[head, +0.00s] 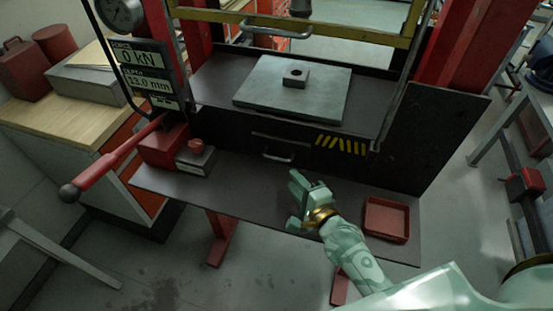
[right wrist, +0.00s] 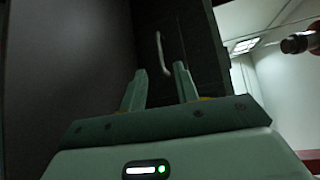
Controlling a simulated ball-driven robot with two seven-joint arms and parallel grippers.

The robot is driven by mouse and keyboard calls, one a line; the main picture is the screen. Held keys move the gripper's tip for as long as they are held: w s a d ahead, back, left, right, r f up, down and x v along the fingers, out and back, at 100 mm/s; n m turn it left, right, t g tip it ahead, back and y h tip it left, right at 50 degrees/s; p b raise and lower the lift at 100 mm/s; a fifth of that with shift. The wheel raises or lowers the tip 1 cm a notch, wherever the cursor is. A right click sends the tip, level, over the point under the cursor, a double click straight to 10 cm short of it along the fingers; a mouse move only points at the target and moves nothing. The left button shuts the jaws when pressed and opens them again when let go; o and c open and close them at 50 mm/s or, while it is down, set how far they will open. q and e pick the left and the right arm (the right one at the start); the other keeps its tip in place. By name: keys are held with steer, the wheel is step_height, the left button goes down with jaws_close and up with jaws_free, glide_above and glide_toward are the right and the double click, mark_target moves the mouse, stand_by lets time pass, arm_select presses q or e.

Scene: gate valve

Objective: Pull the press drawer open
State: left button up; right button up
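The press drawer (head: 265,143) is a dark front under the press bed, with a pale metal bar handle (head: 278,157). The drawer front looks flush with the dark panel around it. My right gripper (head: 291,203) is in front of and below the handle, over the lower shelf. In the right wrist view the gripper (right wrist: 160,72) has its two fingers apart with nothing between them. The handle (right wrist: 162,52) shows beyond the fingertips, in line with the gap and apart from them. My left gripper is not in view.
A red tray (head: 387,219) lies on the lower shelf (head: 245,195) to the right. A red lever (head: 115,160) and a small box with a red knob (head: 195,157) are at the left. A grey plate (head: 265,90) with a small block (head: 296,77) lies above the drawer.

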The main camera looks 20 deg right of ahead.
mark_target(276, 159)
steer(key=b+x, duration=0.1)
steer(key=x, duration=0.8)
steer(key=shift+w+f, duration=0.1)
steer(key=shift+w, duration=0.35)
steer(key=shift+w+a, duration=0.1)
steer(key=shift+w, duration=0.1)
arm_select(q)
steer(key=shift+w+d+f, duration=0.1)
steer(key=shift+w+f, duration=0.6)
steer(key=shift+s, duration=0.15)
arm_select(e)
jaws_close()
